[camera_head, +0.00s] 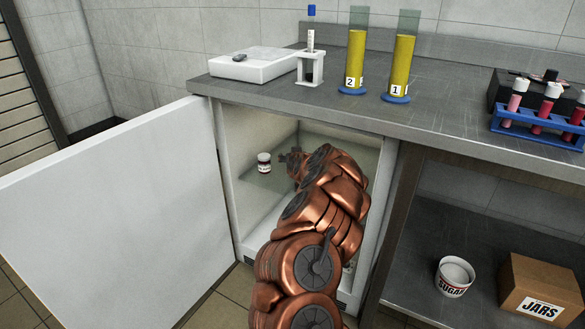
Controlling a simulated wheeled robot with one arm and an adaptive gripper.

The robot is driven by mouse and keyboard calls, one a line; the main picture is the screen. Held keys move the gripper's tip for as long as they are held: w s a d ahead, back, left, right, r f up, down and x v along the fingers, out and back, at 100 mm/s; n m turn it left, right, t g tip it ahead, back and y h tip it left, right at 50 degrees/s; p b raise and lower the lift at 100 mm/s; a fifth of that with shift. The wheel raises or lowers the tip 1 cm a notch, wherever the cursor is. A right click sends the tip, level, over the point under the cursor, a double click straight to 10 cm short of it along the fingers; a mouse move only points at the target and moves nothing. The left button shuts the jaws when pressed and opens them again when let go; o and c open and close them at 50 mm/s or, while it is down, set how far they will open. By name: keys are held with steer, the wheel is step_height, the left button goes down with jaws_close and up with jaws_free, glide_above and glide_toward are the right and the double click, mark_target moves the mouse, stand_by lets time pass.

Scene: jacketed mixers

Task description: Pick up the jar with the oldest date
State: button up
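A small jar (264,163) with a white lid and a dark red and white label stands upright on a shelf inside the open white cabinet (229,170). The date on its label is too small to read. My gripper (286,160) is inside the cabinet, just right of this jar, with a narrow gap visible between them. Only a small dark part of the gripper shows, and I cannot tell whether it is open or shut. My copper-coloured arm reaches in through the opening and hides the right part of the cabinet inside, so other jars there cannot be ruled out.
The white cabinet door (115,225) stands wide open to the left. On the counter (440,105) above are a scale (255,65), two yellow cylinders (355,60) (400,65) and a tube rack (540,125). A sugar tub (454,278) and a JARS box (540,290) sit lower right.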

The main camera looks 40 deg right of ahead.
steer(key=shift+c, duration=0.2)
steer(key=c, duration=1.3)
